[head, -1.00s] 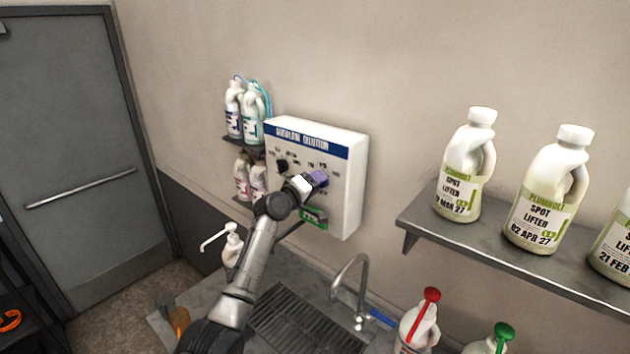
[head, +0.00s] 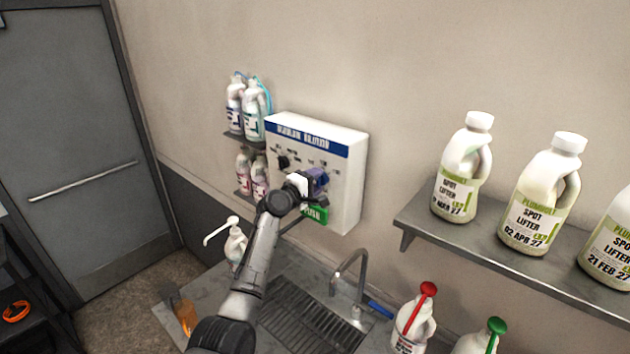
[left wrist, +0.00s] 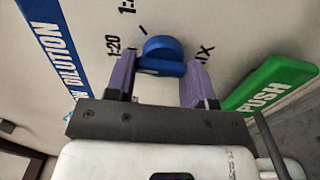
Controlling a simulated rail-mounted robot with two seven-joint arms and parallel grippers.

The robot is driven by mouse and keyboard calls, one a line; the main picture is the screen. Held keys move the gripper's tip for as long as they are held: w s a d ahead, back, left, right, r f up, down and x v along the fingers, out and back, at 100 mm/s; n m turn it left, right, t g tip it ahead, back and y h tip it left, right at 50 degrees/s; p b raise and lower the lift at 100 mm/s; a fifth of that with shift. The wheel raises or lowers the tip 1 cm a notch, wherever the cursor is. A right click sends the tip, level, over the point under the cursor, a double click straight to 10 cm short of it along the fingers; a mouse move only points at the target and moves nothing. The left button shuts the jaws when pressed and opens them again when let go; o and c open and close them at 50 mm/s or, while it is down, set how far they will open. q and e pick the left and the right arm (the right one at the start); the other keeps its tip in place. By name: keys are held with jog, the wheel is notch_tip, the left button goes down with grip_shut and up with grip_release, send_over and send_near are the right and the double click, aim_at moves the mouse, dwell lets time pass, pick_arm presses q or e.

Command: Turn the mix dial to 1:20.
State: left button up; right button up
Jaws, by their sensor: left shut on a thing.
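The mix dial (left wrist: 163,48) is a blue round knob with a raised grip bar, on the white dilution panel (head: 346,180). In the left wrist view it sits between the purple fingers of my left gripper (left wrist: 160,78), which is shut on its grip bar. The printed 1:20 mark (left wrist: 114,44) is left of the dial, beside the left finger. Part of MIX shows at the right finger. I cannot tell which mark the dial points to. In the head view my left gripper (head: 316,181) covers most of the dial. My right gripper is out of view.
A green PUSH bar (left wrist: 268,87) is close to the right finger; a black knob (head: 284,162) is on the panel's left. Bottles on small shelves (head: 246,142) stand left of the panel. A sink with a tap (head: 350,275) lies below, and a bottle shelf (head: 415,222) right.

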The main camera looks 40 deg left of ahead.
dwell(0.3)
pick_arm(q)
jog(key=o, duration=0.9)
jog(key=shift+s, duration=0.1)
jog(key=shift+s+a+b, duration=0.15)
jog(key=shift+s+b, duration=0.75)
jog(key=shift+s, duration=2.55)
jog(key=shift+s+a+b, duration=0.1)
jog(key=shift+s+b, duration=0.8)
jog(key=shift+s, duration=2.5)
